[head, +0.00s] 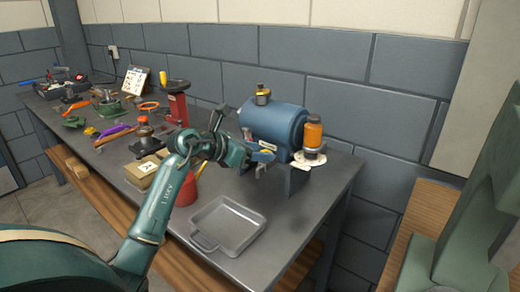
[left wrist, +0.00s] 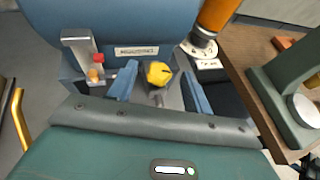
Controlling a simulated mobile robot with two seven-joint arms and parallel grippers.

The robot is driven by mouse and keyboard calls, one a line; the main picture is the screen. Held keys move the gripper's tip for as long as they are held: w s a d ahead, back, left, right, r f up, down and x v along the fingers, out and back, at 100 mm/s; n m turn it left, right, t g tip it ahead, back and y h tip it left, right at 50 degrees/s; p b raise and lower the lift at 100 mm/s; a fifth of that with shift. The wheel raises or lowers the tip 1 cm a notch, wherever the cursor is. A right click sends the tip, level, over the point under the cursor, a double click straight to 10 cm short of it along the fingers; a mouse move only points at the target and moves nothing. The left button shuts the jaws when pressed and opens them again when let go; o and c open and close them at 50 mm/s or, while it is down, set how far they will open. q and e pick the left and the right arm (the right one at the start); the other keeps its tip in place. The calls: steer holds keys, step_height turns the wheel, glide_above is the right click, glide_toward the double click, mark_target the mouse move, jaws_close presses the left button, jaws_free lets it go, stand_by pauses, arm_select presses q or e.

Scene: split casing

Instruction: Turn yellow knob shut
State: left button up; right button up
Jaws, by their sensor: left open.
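The yellow knob (left wrist: 158,73) sits on the front of the blue cylindrical casing (head: 272,124), below a small label plate. In the left wrist view it lies between the two blue fingers of my left gripper (left wrist: 159,88), which is open. A gap shows on both sides of the knob, and I cannot tell how deep the fingers reach around it. In the head view my left gripper (head: 262,157) is at the casing's front and mostly hides the knob. My right gripper is not in view.
A grey lever with a red and orange tip (left wrist: 85,58) stands left of the knob. An orange cylinder (head: 313,133) stands at the casing's right end. An empty grey tray (head: 228,225) lies in front. Tools crowd the bench's left part.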

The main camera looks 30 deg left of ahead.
arm_select(q)
steer(key=shift+w+d+f, duration=0.2)
steer(key=shift+w, duration=0.25)
steer(key=c, duration=1)
steer(key=shift+o, duration=0.2)
